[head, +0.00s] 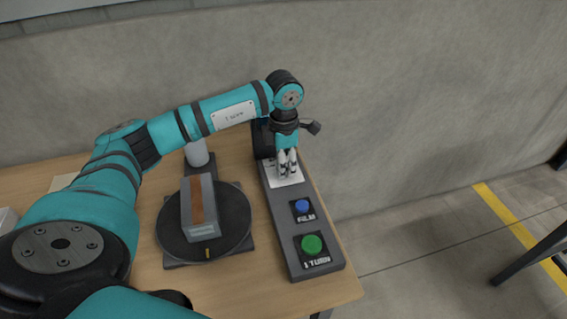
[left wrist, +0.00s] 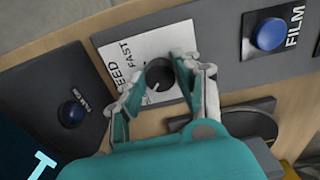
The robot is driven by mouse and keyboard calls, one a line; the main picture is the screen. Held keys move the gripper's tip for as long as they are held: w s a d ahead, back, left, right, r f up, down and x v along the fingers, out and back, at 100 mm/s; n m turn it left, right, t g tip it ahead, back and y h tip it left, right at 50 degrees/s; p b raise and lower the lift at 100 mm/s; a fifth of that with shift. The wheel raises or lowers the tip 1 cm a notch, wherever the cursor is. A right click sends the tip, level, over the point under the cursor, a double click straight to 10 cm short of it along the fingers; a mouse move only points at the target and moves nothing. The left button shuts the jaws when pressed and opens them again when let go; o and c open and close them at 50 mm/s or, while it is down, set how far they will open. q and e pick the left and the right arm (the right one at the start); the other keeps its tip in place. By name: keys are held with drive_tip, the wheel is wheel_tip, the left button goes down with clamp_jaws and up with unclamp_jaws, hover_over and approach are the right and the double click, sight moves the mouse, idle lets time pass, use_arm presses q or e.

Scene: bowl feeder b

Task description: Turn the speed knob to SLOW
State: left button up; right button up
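The speed knob (left wrist: 159,74) is a dark round knob on a white label plate (left wrist: 118,35) in the left wrist view. The words FAST and part of SPEED show on the plate; I see no SLOW, as a finger covers part of it. A small pale mark shows on the knob's lower edge. My left gripper (left wrist: 159,62) has its fingers apart, one on each side of the knob; I cannot tell whether they touch it. In the head view the left gripper (head: 288,164) points down over the plate (head: 278,178) and hides the knob. My right gripper is not in view.
The grey control panel (head: 277,222) also carries a blue FILM button (head: 302,206) and a green 1 TURN button (head: 312,245). A black turntable (head: 233,243) with a grey box (head: 203,228) stands left of it. The wooden table (head: 343,284) ends just right of the panel.

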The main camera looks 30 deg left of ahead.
use_arm(q)
drive_tip(key=o, duration=0.4)
wheel_tip(320, 180, up, 12)
idle(0.5)
idle(0.3)
